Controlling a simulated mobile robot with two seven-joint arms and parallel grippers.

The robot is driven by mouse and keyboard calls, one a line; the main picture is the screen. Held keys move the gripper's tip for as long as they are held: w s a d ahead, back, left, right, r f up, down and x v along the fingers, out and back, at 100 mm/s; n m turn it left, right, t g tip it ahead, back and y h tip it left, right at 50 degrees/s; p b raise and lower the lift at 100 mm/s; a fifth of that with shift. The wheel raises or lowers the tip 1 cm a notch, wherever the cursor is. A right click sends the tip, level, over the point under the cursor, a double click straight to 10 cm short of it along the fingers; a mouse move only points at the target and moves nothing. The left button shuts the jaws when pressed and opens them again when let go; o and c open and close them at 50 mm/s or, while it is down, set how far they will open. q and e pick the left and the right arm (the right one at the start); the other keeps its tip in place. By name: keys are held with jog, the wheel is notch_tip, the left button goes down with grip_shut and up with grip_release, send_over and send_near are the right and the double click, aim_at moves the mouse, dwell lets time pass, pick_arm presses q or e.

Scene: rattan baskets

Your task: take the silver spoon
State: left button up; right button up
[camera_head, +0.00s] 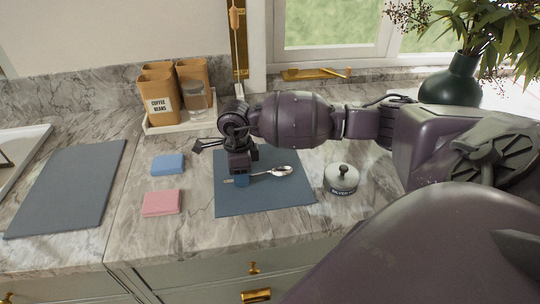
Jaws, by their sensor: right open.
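The silver spoon (283,171) lies on a dark blue-grey mat (265,202) on the marble counter. Its bowl points right, and its handle runs left under my right gripper. My right gripper (241,180) is over the handle near the left part of the mat, pointing down. It is open; its fingers are small in view, and I cannot tell whether they touch the handle. Part of the handle is hidden by the gripper. My left gripper is not in view.
A lidded pot (341,179) stands right of the mat. Blue (168,164) and pink (161,203) folded cloths lie left of it. A larger dark board (68,190), brown canisters (194,77) on a tray and a plant vase (450,83) stand around. My right arm spans the right side.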

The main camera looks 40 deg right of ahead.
jog(key=shift+f, duration=0.15)
grip_shut()
dwell(0.4)
